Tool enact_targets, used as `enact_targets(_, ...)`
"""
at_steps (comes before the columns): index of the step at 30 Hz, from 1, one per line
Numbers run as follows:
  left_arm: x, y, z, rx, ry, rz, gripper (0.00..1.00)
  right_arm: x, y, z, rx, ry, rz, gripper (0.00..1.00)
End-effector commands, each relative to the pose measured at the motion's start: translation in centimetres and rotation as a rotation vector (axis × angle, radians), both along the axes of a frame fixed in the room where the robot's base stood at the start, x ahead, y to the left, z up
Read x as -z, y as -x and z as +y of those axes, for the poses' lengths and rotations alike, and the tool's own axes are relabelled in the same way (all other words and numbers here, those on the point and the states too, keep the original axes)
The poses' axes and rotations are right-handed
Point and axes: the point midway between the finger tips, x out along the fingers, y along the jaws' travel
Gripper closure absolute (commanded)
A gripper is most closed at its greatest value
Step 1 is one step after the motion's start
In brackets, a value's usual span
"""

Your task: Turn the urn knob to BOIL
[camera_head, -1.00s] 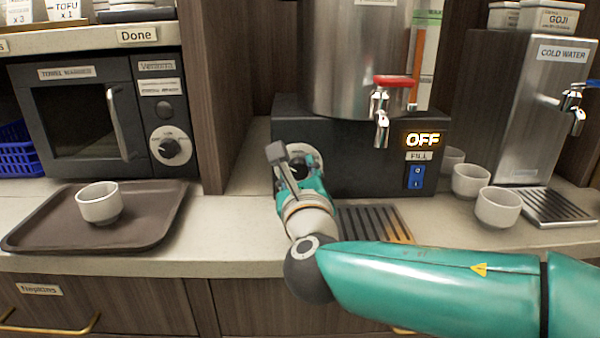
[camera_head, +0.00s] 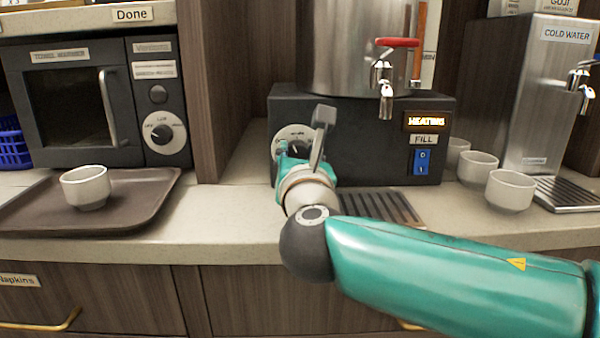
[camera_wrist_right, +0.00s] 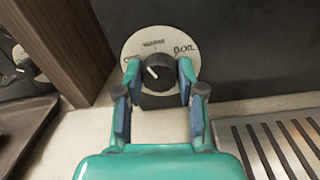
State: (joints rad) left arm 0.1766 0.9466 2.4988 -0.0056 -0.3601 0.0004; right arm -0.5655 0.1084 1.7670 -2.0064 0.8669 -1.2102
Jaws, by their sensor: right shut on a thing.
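The urn (camera_head: 345,45) is a steel tank on a black base with a red-handled tap. Its lit display (camera_head: 425,121) reads HEATING. The round white dial (camera_head: 290,132) is at the base's left front. In the right wrist view the black knob (camera_wrist_right: 158,76) has a white mark pointing up and left. BOIL (camera_wrist_right: 185,49) is printed at the dial's upper right; a word at the left is partly hidden by a finger. My right gripper (camera_wrist_right: 158,70) is shut on the knob, one finger on each side. In the head view its arm partly hides the knob. My left gripper is not in view.
A blue FILL switch (camera_head: 422,162) is right of the dial. A drip grate (camera_head: 380,208) lies beside my right arm. White cups (camera_head: 510,190) and a cold water dispenser (camera_head: 550,90) stand at right. A towel warmer (camera_head: 75,100) and a tray (camera_head: 140,200) with a cup are at left.

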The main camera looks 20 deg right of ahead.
Motion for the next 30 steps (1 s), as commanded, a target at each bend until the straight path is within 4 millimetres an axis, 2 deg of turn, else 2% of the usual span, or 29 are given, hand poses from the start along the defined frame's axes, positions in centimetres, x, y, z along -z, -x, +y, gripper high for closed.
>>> enact_targets(1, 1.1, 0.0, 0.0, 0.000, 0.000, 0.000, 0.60, 0.6, 0.0, 0.0, 0.000, -0.044, -0.012, 0.96)
enact_targets(12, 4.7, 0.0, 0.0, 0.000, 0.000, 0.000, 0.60, 0.7, 0.0, 0.0, 0.000, -0.382, -0.107, 0.96)
enact_targets(30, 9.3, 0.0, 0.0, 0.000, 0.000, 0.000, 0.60, 0.8, 0.0, -0.2, 0.005, -0.930, -0.262, 0.96)
